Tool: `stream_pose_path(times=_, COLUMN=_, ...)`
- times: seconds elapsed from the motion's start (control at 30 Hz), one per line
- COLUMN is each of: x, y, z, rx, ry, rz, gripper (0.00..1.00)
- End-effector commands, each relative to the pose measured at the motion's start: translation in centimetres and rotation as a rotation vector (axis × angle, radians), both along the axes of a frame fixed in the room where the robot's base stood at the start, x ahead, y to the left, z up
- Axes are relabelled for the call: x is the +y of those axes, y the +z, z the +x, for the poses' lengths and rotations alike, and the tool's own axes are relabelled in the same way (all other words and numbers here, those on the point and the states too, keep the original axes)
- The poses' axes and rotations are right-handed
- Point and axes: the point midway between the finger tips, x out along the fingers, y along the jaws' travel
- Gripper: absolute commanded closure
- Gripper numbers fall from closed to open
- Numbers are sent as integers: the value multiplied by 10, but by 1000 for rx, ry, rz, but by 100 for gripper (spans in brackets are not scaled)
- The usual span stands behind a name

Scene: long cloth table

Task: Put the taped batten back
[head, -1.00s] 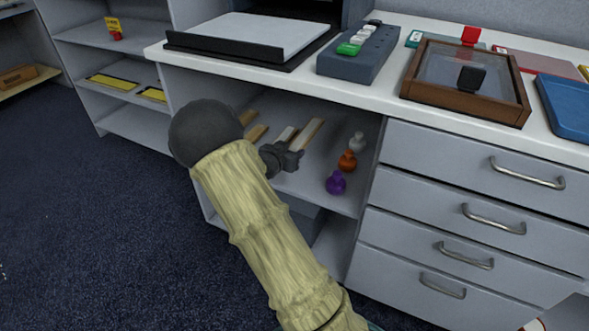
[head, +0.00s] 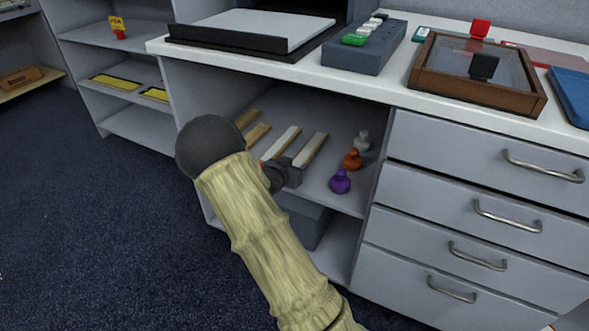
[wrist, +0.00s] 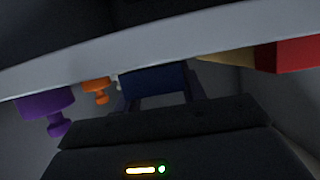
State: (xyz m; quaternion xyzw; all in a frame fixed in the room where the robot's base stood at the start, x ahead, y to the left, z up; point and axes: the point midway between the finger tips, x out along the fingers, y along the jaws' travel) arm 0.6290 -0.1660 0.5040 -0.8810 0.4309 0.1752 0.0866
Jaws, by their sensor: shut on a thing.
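My gripper (head: 288,173) is at the front of the open shelf under the counter, shut on the near end of a pale batten (head: 313,148). In the wrist view, which looks upside down, a dark blue end (wrist: 155,82) sits between my fingers. It is at or very near the shelf surface; I cannot tell if it touches. The batten points back into the shelf, roughly parallel to another pale batten (head: 283,141) on its left. Two more wooden pieces (head: 257,133) (head: 245,118) lie further left. A red-ended wooden piece (wrist: 285,55) shows in the wrist view.
Purple (head: 340,182), orange (head: 352,160) and pale (head: 362,141) knobbed pieces stand right of the held batten. The shelf's side wall and drawers (head: 480,170) bound it on the right. The counter edge (head: 300,76) overhangs above. A dark grey box (head: 305,222) sits below.

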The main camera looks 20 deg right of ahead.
Motion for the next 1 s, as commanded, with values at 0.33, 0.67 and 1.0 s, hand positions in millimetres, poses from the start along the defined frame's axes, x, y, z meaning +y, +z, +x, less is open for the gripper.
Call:
stream_pose_path(times=0.33, x=0, y=-2, z=0, rx=1, ry=0, rz=-1, gripper=38)
stream_pose_path(times=0.67, x=0, y=1, z=0, rx=0, ry=0, rz=0, gripper=38)
stream_pose_path(times=1.0, x=35, y=23, z=-26, rx=2, ry=4, rz=1, gripper=38)
